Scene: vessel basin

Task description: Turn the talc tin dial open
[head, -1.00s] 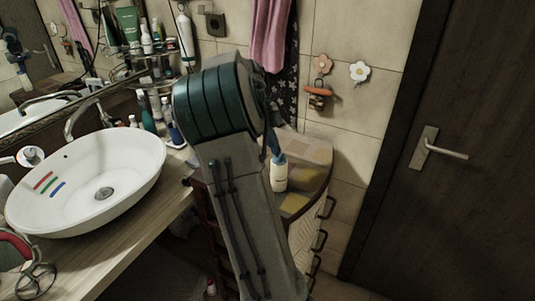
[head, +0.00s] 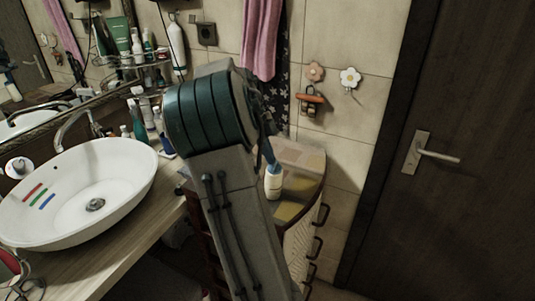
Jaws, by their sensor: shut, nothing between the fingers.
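The talc tin (head: 273,186) is a small, pale, upright container with a blue-grey top. It stands on the patterned top of the corner cabinet (head: 301,160), right of my arm. My gripper (head: 270,158) is a narrow, blue-teal shape reaching down from behind my arm, with its tip at or just above the tin's top. It is shut with nothing held. I cannot tell whether it touches the dial. My arm hides most of the gripper, and the dial's setting is too small to read.
A white oval basin (head: 75,190) sits on the wooden counter (head: 130,225) at left, with several bottles behind it. A pink towel (head: 262,40) hangs above the cabinet. A dark door (head: 455,100) stands at right. The cabinet's right-hand top is clear.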

